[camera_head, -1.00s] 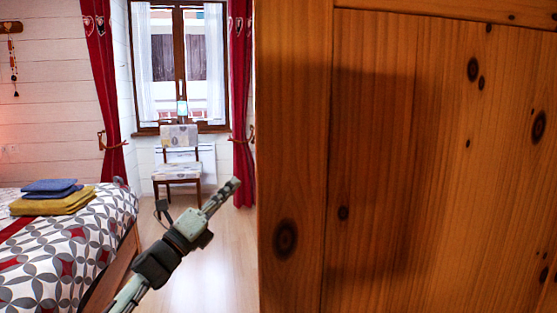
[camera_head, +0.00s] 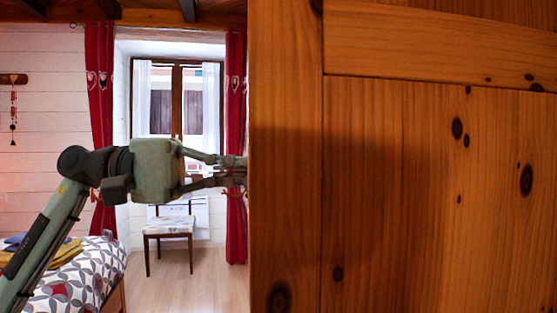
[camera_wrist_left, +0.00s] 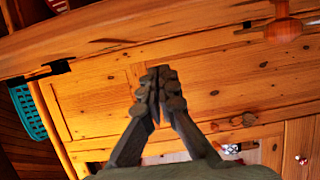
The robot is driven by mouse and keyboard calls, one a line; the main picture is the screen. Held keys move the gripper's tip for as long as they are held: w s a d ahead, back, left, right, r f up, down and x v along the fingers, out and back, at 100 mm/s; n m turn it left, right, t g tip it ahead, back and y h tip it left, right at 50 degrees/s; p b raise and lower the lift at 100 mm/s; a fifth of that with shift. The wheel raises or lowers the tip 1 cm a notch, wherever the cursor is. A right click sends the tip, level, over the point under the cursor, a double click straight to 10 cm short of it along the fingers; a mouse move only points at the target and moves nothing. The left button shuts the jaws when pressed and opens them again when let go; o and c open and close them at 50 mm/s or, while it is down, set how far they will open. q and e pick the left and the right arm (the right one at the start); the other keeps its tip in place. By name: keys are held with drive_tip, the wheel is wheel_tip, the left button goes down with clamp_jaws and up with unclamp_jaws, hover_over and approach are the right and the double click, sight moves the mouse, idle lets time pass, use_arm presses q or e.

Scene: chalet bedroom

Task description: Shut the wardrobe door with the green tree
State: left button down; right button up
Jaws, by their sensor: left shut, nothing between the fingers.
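A knotty wooden door panel (camera_head: 400,180) fills the right half of the head view, very close. No green tree shows on the side I see, so I cannot tell whether this is the door with the tree. My left gripper (camera_head: 240,171) is level, with its fingertips at the panel's left edge; I cannot tell whether they touch it. In the left wrist view its fingers (camera_wrist_left: 160,82) are shut and empty in front of wooden panelling (camera_wrist_left: 210,85) with dark metal fittings. My right gripper is out of view.
A round wooden knob (camera_wrist_left: 283,30) and a teal basket (camera_wrist_left: 28,112) show in the wrist view. A bed (camera_head: 85,275) stands at the left, a chair (camera_head: 170,226) by the window.

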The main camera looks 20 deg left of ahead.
sight(278, 175)
use_arm(q)
drive_tip(key=d, duration=0.1)
drive_tip(key=s+d, duration=0.1)
drive_tip(key=d, duration=0.1)
drive_tip(key=s+d+p, duration=0.1)
drive_tip(key=shift+d, duration=0.15)
drive_tip(key=shift+s+d, duration=0.3)
drive_tip(key=shift+s, duration=0.05)
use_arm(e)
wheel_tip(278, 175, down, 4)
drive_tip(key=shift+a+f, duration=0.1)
use_arm(q)
drive_tip(key=shift+s, duration=0.1)
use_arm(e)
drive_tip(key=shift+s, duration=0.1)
